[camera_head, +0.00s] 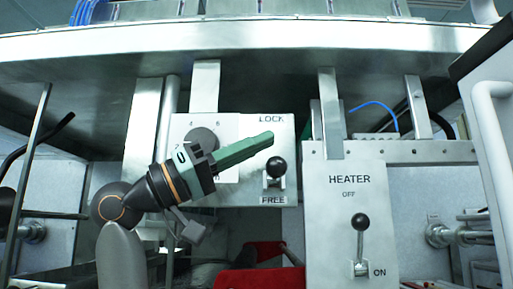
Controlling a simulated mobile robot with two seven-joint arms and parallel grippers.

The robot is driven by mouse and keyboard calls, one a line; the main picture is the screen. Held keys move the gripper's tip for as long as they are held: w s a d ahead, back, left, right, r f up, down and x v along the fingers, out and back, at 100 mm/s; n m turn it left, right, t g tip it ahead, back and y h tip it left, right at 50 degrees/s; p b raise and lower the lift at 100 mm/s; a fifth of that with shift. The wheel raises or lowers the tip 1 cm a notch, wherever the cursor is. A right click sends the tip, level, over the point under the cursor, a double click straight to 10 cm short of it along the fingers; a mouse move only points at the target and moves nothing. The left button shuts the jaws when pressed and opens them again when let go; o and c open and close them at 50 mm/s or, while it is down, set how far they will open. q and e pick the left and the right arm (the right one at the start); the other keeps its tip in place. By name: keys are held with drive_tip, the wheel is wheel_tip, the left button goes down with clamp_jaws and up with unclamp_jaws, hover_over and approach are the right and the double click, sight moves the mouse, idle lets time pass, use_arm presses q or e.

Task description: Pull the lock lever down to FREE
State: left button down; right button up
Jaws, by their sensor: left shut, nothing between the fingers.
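The lock lever (277,167) has a black ball knob on a short stem. It stands on a pale metal panel (190,128), between the label LOCK above and the label FREE (273,200) just below. The stem looks foreshortened, so I cannot tell its exact angle. My left gripper (264,139) comes in from the left with its green fingers shut and empty. Its fingertips show just above and slightly left of the knob. A small gap shows between them in the picture; I cannot judge the depth. My right gripper is out of view.
A HEATER panel (335,250) stands to the right, with its own black-knobbed lever (361,222) between OFF and ON. A metal ledge (270,50) crosses above. A red object (262,280) lies low in the middle. A white handle (490,130) is at the far right.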

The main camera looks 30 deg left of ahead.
sight(275, 175)
use_arm(q)
drive_tip(key=shift+s+d+f+m+b, duration=0.1)
drive_tip(key=shift+s+f+m+b, duration=0.15)
drive_tip(key=shift+f, duration=0.3)
drive_tip(key=shift+s+d+f+m+b, duration=0.1)
drive_tip(key=shift+f+b, duration=0.2)
drive_tip(key=shift+f, duration=0.2)
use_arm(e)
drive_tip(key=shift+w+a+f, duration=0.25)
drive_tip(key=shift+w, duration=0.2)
use_arm(q)
drive_tip(key=shift+f, duration=0.1)
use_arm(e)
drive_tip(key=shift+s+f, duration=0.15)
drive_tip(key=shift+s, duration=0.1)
